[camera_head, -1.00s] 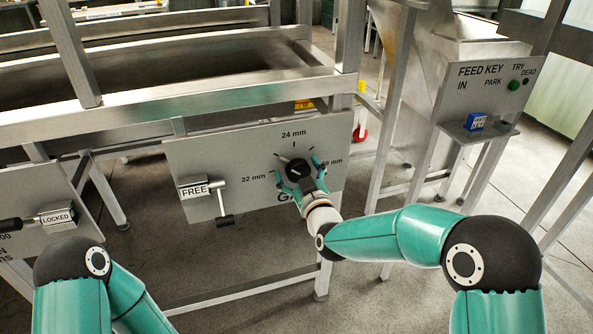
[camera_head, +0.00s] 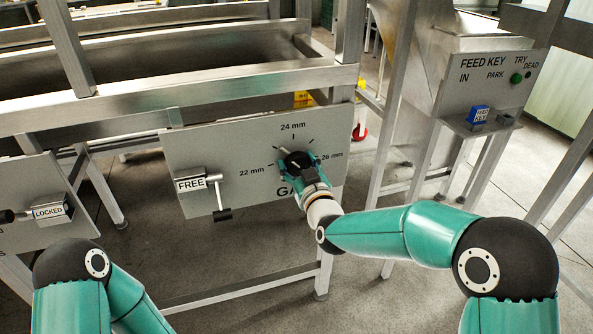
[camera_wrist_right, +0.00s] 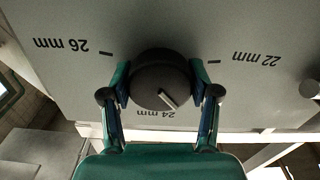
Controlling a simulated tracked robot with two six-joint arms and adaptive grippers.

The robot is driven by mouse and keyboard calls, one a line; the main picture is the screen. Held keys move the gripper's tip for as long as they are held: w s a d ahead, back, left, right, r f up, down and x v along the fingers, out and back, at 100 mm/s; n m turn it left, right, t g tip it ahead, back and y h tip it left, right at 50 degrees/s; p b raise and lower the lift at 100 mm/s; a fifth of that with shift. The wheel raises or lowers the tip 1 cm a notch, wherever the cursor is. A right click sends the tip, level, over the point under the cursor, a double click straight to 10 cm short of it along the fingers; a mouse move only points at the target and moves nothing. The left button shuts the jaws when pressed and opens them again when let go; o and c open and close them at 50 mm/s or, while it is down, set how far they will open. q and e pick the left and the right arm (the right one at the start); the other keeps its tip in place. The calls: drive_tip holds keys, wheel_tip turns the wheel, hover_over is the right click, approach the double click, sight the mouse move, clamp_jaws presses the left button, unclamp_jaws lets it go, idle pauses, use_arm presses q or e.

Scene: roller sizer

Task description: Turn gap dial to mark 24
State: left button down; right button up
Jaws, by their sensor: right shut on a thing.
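The gap dial (camera_head: 296,160) is a round black knob with a white pointer line on a grey panel (camera_head: 215,145). Its pointer aims up and left in the head view, between the 22 mm and 24 mm marks. In the right wrist view the dial (camera_wrist_right: 160,80) shows the pointer lying off the 24 mm label, on the 22 mm side. My right gripper (camera_head: 298,162) is shut on the dial, one finger on each side; both fingers also show in the right wrist view (camera_wrist_right: 160,92). My left gripper is out of view; only part of that arm shows.
A lever tagged FREE (camera_head: 191,185) sits left of the dial on the same panel. A LOCKED tag (camera_head: 48,212) is on another panel at far left. A blue feed key (camera_head: 477,114) rests on a shelf at right. Metal frame legs stand around the panel.

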drive_tip(key=m+b, duration=0.1)
drive_tip(key=b, duration=0.1)
drive_tip(key=m+b, duration=0.4)
drive_tip(key=shift+f, duration=0.25)
drive_tip(key=shift+r+m+b, duration=0.2)
drive_tip(key=shift+m+b, duration=1.3)
drive_tip(key=shift+b, duration=0.05)
drive_tip(key=o, duration=1.2)
drive_tip(key=shift+c, duration=0.2)
drive_tip(key=v, duration=1.2)
